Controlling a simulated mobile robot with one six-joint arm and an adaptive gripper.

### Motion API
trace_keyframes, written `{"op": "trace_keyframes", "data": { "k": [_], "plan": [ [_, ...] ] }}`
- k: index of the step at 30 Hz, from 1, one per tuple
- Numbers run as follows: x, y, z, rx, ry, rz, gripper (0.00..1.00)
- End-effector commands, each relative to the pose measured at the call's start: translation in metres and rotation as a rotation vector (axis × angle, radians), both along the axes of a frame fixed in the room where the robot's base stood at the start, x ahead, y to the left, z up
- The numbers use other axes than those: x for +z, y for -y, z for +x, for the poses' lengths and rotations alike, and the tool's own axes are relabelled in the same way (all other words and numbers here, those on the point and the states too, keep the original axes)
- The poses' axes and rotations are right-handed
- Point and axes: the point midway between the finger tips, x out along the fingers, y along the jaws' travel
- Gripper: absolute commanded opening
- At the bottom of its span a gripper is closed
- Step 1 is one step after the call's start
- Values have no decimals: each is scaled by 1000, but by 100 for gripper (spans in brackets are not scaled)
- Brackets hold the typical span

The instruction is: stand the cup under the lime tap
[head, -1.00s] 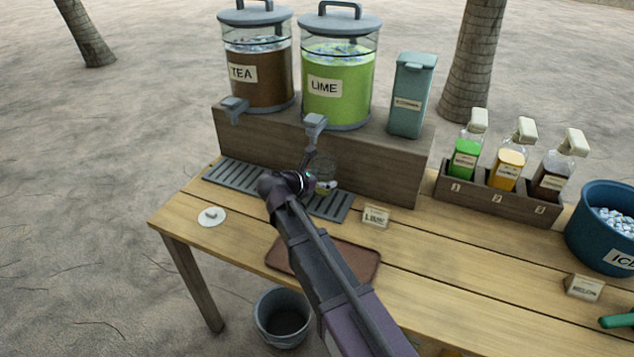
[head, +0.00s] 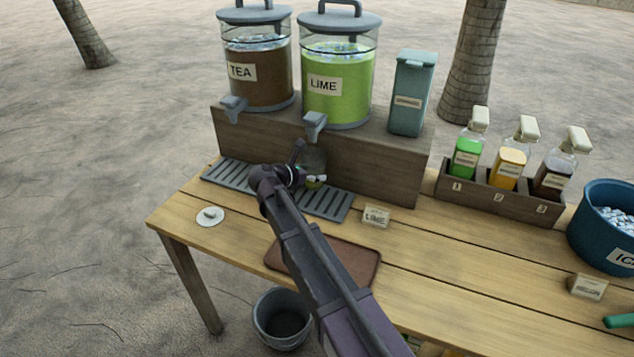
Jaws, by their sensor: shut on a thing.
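The lime dispenser (head: 338,90) is a clear drum of green liquid on a wooden riser, with a grey lime tap (head: 315,124) at its lower front. The clear cup (head: 314,160) is just below that tap, above or on the grey slatted drip tray (head: 323,203); I cannot tell whether its base touches the tray. Some yellow and pale content shows low in it. My gripper (head: 304,177) is shut on the cup, and my wrist and arm partly hide it from the front left.
A tea dispenser (head: 257,72) stands left of the lime one, its tap (head: 233,108) jutting forward. A lime card (head: 376,216), white lid (head: 210,217) and brown tray (head: 345,268) lie on the table. Bottles in a rack (head: 498,190) and an ice bucket (head: 608,225) are at right.

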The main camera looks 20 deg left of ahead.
Motion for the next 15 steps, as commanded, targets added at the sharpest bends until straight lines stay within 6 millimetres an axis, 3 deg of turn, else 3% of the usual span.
{"op": "trace_keyframes", "data": {
  "k": [6, 15],
  "plan": [
    [-21, 0, 0, 0, 0, 0, 40],
    [-26, 0, 0, 0, 0, 0, 40]
  ]
}}
